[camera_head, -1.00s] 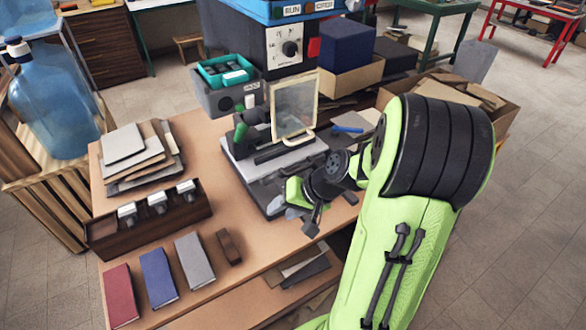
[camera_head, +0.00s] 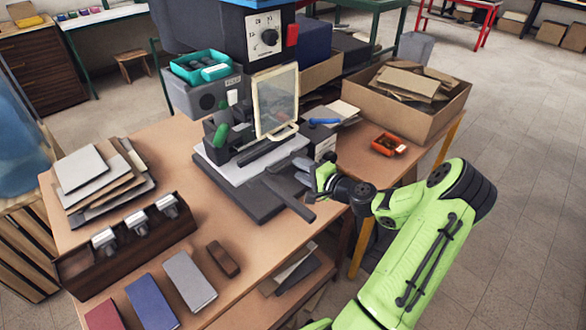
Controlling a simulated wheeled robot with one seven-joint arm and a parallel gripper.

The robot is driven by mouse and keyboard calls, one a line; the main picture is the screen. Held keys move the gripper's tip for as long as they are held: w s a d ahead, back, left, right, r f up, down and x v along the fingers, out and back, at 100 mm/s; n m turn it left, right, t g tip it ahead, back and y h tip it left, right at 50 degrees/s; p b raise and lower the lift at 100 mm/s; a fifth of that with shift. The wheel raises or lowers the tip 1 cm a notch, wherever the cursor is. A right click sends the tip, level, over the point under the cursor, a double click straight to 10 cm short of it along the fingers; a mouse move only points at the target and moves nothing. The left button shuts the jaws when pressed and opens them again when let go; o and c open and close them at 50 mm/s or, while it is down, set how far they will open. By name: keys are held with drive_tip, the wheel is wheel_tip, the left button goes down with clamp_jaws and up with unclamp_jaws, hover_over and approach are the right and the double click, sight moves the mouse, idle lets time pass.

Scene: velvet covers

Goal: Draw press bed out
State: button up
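The press stands at the back of the wooden table, with a dial box (camera_head: 266,38) and a clear guard (camera_head: 275,100) in a cream frame. Below the guard is its bed, a pale grey plate (camera_head: 222,173) over a dark grey slab (camera_head: 247,203). A dark bar (camera_head: 290,199) sticks out from the slab toward the front right. My gripper (camera_head: 308,178) is at the right side of the bed, just above and behind the bar. Its fingers are small and partly merge with the bed, so I cannot tell whether they are open or touching it.
A rack with white-topped tools (camera_head: 135,240) and a stack of boards (camera_head: 95,178) stand on the left. Red, blue and grey covers and a brown block (camera_head: 223,259) lie at the front. An orange tray (camera_head: 388,144) and a cardboard box (camera_head: 405,105) are at the right.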

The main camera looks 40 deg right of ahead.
drive_tip(key=x, duration=0.4)
clamp_jaws()
